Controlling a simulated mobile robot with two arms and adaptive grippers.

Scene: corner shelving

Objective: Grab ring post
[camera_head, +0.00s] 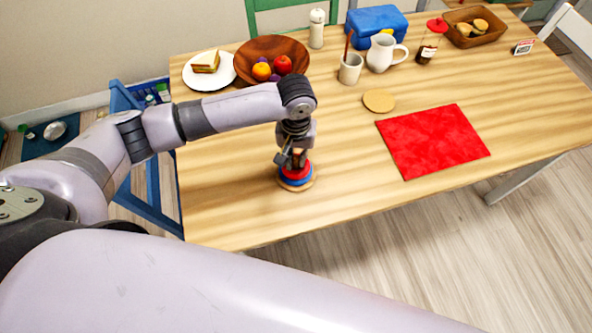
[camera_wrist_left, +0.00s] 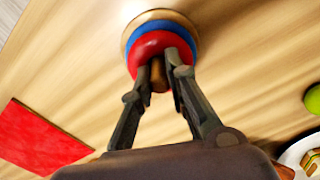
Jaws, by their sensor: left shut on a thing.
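The ring post (camera_head: 296,178) stands upright on the wooden table, with a red ring above a blue ring on a tan base. It also shows at the top of the left wrist view (camera_wrist_left: 158,42), with the end of its wooden peg between my fingers. My left gripper (camera_head: 292,160) points down at it from above and is shut on the post's peg. In the left wrist view the two dark fingers (camera_wrist_left: 160,82) lie on either side of the peg, just over the red ring. My right gripper is not in view.
A red mat (camera_head: 433,140) and a round tan coaster (camera_head: 379,101) lie to the right. A wooden fruit bowl (camera_head: 271,60), a plate with a sandwich (camera_head: 208,71), a cup (camera_head: 350,69) and a white pitcher (camera_head: 381,53) stand farther back. The table around the post is clear.

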